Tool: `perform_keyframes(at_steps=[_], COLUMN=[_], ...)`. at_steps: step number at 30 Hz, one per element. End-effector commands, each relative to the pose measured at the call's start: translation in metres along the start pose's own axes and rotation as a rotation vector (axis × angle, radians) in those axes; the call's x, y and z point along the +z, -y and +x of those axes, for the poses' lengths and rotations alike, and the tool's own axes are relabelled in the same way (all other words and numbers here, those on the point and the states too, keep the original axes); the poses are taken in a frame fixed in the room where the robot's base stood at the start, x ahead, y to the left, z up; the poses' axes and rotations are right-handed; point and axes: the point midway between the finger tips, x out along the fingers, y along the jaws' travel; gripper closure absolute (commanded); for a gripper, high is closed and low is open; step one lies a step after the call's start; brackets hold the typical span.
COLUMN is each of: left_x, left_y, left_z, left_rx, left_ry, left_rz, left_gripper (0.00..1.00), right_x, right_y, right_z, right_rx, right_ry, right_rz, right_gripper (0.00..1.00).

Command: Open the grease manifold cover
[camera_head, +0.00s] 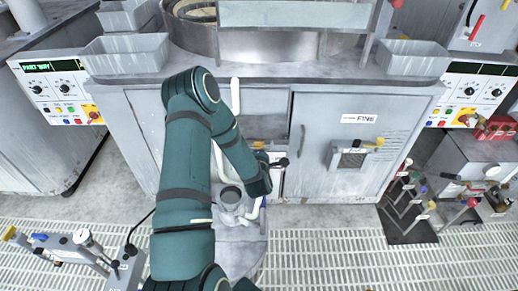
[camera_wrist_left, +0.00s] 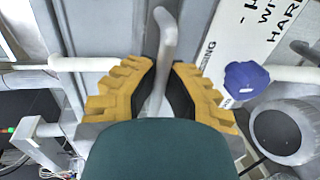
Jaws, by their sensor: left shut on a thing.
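My left gripper (camera_wrist_left: 166,80) is shut on a grey bent handle (camera_wrist_left: 166,35) in the left wrist view. The handle stands between the yellow fingers with their black pads, and its upper end sticks out past them. My teal wrist hides its lower end. I cannot tell for sure which part is the grease manifold cover; a grey metal surface (camera_wrist_left: 110,30) lies behind the handle. In the head view my left arm reaches to the low grey equipment in front of the cabinet, and the arm hides the fingers. My right gripper is in neither view.
A blue knob (camera_wrist_left: 246,80) and a grey cylinder (camera_wrist_left: 283,130) are close on the right of my fingers. A white pipe (camera_wrist_left: 80,64) runs at the left. In the head view, the FINE cabinet door (camera_head: 345,150) is shut, and a valve stand (camera_head: 408,205) is at the right.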

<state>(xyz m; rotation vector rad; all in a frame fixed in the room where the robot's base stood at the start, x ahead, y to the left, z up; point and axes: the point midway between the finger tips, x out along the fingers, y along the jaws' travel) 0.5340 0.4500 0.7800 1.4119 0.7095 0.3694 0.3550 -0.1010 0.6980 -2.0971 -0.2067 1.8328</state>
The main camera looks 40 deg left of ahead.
Motion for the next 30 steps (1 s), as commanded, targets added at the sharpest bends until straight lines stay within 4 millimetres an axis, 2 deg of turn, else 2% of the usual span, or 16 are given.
perform_keyframes(at_steps=[8,14,24,27,30], left_x=[0.0,0.001,0.002,0.003,0.001], left_y=[-0.032,-0.063,-0.112,-0.126,-0.137], left_z=[-0.006,-0.009,-0.001,0.004,0.009], left_rx=[-0.12,-0.27,-0.552,-0.634,-0.629], left_ry=[0.0,-0.001,0.0,0.001,0.0], left_rz=[-0.001,-0.002,-0.003,-0.002,0.0], left_gripper=[1.0,1.0,1.0,1.0,1.0], right_x=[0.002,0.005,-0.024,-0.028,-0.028], right_y=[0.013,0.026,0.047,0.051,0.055], right_z=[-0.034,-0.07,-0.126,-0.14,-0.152], right_rx=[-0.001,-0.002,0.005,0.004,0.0], right_ry=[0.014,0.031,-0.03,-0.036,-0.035], right_rz=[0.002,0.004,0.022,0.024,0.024], right_gripper=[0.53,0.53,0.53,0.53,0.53])
